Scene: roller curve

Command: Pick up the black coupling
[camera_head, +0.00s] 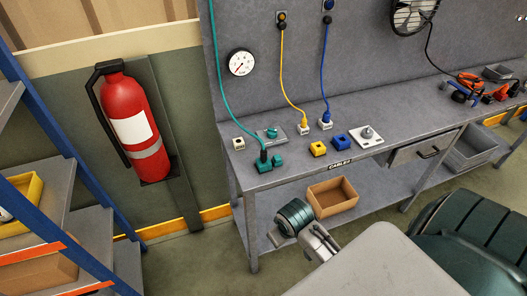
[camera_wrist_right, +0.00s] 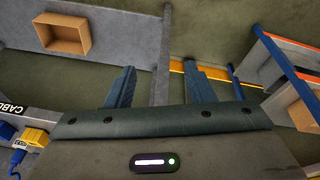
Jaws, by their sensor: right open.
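I cannot clearly make out a black coupling in either view. In the head view, a dark plug on the green cable (camera_head: 262,157) sits at the bench's left front, beside a small green block (camera_head: 277,160). Small black connectors (camera_head: 282,25) are at the wall socket, top of the yellow cable. My right gripper (camera_wrist_right: 160,88) is open and empty in the right wrist view, its two blue-grey fingers apart over the floor in front of the bench. I cannot pick out its fingertips in the head view. My left gripper is not in view.
A cardboard box (camera_head: 333,197) is on the lower shelf. A red extinguisher (camera_head: 133,125) and blue-framed rack (camera_head: 70,150) stand left.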

